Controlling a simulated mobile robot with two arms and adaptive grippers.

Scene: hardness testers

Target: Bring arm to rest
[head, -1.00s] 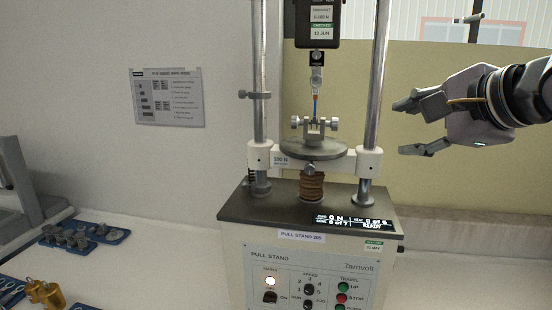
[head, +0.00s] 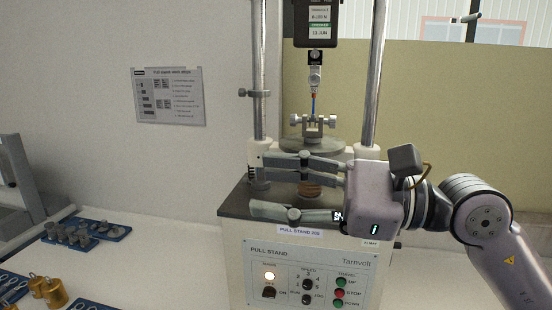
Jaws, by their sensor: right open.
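My right gripper (head: 270,187) reaches in from the right, in front of the pull stand (head: 262,255). Its fingers are spread apart and point left, with nothing between them. I cannot tell whether the gripper touches the stand. My left gripper is not in view.
Two steel columns (head: 374,70) rise from the stand. Blue trays with grey parts (head: 110,232) and brass weights (head: 52,293) lie on the white bench at the left. A grey frame (head: 18,185) stands at the far left. A printed sheet (head: 169,96) hangs on the wall.

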